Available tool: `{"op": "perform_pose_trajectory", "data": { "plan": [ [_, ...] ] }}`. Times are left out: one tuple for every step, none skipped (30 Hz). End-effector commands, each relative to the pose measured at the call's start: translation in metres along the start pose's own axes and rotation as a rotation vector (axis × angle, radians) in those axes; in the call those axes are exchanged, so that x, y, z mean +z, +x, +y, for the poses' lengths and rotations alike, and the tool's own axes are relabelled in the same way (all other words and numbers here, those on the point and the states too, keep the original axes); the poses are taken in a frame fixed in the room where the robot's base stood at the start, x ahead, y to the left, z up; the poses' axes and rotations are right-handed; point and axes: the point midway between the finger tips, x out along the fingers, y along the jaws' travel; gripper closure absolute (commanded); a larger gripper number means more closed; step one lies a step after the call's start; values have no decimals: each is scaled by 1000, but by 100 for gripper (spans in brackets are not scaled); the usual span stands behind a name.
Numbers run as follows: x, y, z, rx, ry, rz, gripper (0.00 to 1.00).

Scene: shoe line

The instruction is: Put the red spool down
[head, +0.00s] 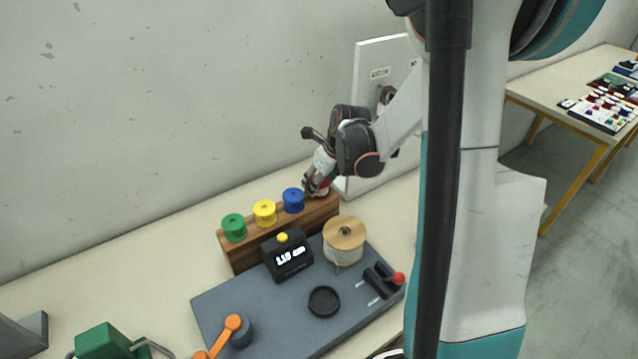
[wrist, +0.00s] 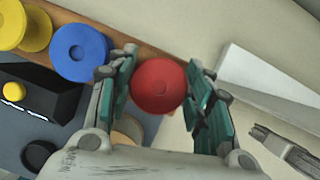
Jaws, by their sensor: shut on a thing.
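The red spool (wrist: 158,86) sits between the two fingers of my gripper (wrist: 160,90) in the wrist view. The gripper is shut on it. In the head view my gripper (head: 317,184) is at the right end of the wooden rack (head: 252,240), and only a little red of the spool (head: 324,188) shows beside the fingers. The spool is at or just above the rack's top; I cannot tell whether it touches. A blue spool (head: 293,200), a yellow spool (head: 264,212) and a green spool (head: 234,227) stand in a row on the rack to the left.
A grey board (head: 215,305) in front of the rack carries a black display box (head: 288,262), a large cream spool (head: 344,247), a black dish (head: 324,301) and a red-knobbed lever (head: 399,278). A white panel (head: 372,65) stands behind my gripper. Bare table lies left of the rack.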

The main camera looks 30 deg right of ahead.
Motion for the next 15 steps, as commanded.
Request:
{"op": "perform_pose_trajectory", "data": {
  "plan": [
    [-2, 4, 0, 0, 0, 0, 81],
    [-2, 5, 0, 0, 0, 0, 81],
    [-2, 5, 0, 0, 0, 0, 81],
    [-2, 4, 0, 0, 0, 0, 81],
    [-2, 4, 0, 0, 0, 0, 81],
    [-2, 4, 0, 0, 0, 0, 81],
    [-2, 4, 0, 0, 0, 0, 81],
    [-2, 4, 0, 0, 0, 0, 81],
    [-2, 5, 0, 0, 0, 0, 81],
    [-3, 6, 0, 0, 0, 0, 81],
    [-3, 7, 0, 0, 0, 0, 81],
    [-3, 7, 0, 0, 0, 0, 49],
    [-3, 6, 0, 0, 0, 0, 45],
    [-3, 6, 0, 0, 0, 0, 45],
    [-3, 6, 0, 0, 0, 0, 45]
  ]
}}
